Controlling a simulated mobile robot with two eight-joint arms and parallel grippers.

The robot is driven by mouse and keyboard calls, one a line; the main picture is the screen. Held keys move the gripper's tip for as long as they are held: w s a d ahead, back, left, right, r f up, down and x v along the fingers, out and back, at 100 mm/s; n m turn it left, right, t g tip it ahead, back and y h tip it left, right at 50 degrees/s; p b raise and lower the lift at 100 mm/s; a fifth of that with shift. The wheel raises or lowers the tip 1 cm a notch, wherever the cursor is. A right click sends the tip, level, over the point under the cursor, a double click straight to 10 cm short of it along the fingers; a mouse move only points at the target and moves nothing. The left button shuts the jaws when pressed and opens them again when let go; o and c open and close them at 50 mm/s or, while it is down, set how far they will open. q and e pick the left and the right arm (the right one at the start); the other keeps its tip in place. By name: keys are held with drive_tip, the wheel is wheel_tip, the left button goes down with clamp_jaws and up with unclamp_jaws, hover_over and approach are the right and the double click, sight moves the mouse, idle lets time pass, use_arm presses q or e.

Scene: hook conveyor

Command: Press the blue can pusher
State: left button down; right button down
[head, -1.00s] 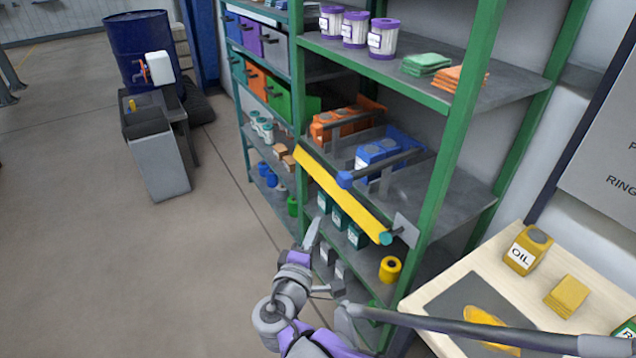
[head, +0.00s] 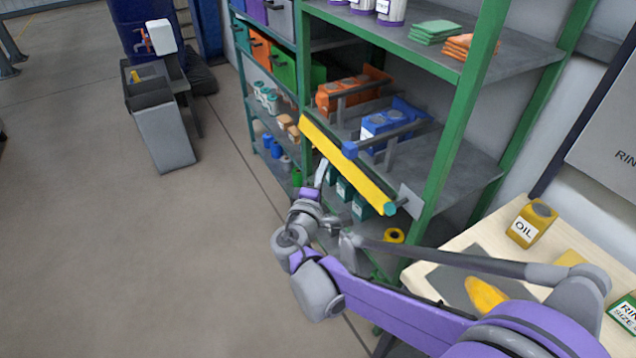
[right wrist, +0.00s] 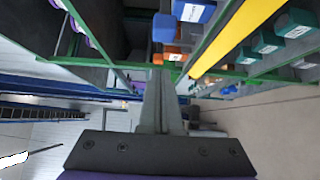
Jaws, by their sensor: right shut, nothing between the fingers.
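The blue can pusher shows as a blue knob (head: 349,150) on the end of a grey rod, at the front of the middle shelf. It also shows in the right wrist view as a blue block (right wrist: 163,27). My left gripper is not in view.
A yellow bar (head: 345,165) slants along the shelf front, beside the knob. A green post (head: 452,130) stands to the right. A table with an oil can (head: 532,223) is at the lower right.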

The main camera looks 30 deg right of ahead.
sight(349, 155)
drive_tip(key=shift+w+d, duration=0.35)
drive_tip(key=shift+d, duration=0.55)
drive_tip(key=shift+w+d, duration=0.3)
drive_tip(key=shift+d, duration=0.6)
drive_tip(key=shift+w+d, duration=0.35)
drive_tip(key=shift+d, duration=0.55)
drive_tip(key=shift+d, duration=0.1)
drive_tip(key=d, duration=0.5)
drive_tip(key=d+p, duration=0.1)
drive_tip(key=d, duration=0.1)
drive_tip(key=shift+w+d, duration=0.25)
drive_tip(key=shift+a, duration=0.1)
drive_tip(key=shift+a, duration=0.2)
drive_tip(key=a, duration=0.2)
drive_tip(key=s+a, duration=0.1)
drive_tip(key=a, duration=0.2)
drive_tip(key=shift+s, duration=0.15)
drive_tip(key=v, duration=0.8)
drive_tip(key=shift+s, duration=0.25)
